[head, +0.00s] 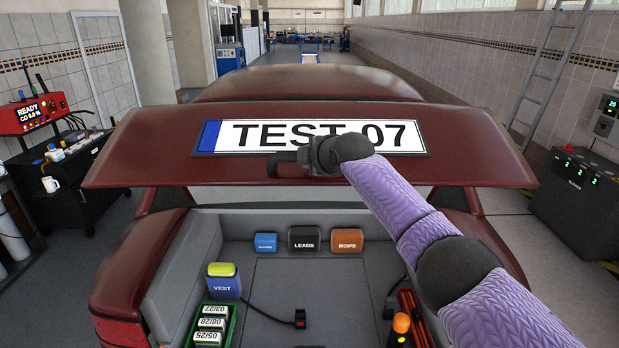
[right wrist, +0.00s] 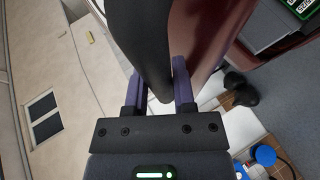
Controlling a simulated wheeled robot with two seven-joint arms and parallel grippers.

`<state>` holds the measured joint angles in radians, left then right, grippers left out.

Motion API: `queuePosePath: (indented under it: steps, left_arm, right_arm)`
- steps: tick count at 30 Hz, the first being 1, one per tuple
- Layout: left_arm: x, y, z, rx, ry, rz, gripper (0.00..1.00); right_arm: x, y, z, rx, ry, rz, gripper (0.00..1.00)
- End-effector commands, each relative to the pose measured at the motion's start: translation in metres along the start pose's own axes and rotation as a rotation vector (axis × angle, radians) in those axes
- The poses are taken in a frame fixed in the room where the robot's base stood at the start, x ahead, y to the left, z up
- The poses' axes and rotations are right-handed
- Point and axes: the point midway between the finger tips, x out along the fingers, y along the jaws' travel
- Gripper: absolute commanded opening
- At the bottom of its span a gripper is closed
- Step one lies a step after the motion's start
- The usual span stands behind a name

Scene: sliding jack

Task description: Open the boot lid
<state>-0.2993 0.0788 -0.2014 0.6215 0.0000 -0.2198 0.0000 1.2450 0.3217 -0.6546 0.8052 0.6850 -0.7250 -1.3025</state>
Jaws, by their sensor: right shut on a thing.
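The dark red boot lid (head: 470,150) of the car stands raised above the boot opening, its plate reading "TEST 07" (head: 310,136) facing me. My right gripper (head: 285,162) is at the lid's lower middle, just under the plate. The exact contact is partly hidden. My left gripper is in neither view.
The open boot holds a vest pack (head: 224,287), small boxes marked LEADS (head: 304,239) and ROPE (head: 347,240), and a green crate (head: 232,325). A tester trolley (head: 60,180) stands left, a dark cabinet (head: 580,205) right, and a ladder (head: 545,65) leans on the right wall.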

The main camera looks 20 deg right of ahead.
Motion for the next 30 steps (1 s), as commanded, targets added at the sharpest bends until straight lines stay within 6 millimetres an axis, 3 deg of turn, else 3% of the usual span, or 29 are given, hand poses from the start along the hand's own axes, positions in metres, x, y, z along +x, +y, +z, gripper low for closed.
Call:
queuePosePath:
  steps: [6,20,21,24,26,30]
  left_arm:
    - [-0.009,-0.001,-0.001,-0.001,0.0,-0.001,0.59]
    - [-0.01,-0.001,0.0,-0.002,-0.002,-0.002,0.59]
    - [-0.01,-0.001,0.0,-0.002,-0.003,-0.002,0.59]
    - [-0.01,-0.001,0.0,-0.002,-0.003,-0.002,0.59]
    - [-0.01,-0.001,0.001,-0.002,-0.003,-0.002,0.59]
    - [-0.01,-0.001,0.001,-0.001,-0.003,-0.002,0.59]
  right_arm:
    - [-0.002,0.019,-0.001,0.0,-0.001,-0.001,0.0]
    - [-0.001,0.022,0.0,-0.001,-0.001,-0.001,0.0]
    - [-0.001,0.022,0.0,-0.001,-0.001,-0.001,0.36]
    - [-0.002,0.022,0.0,-0.001,-0.001,-0.001,0.57]
    - [-0.002,0.022,0.0,-0.001,-0.001,-0.001,0.67]
    - [-0.002,0.022,0.0,-0.001,-0.001,-0.001,0.67]
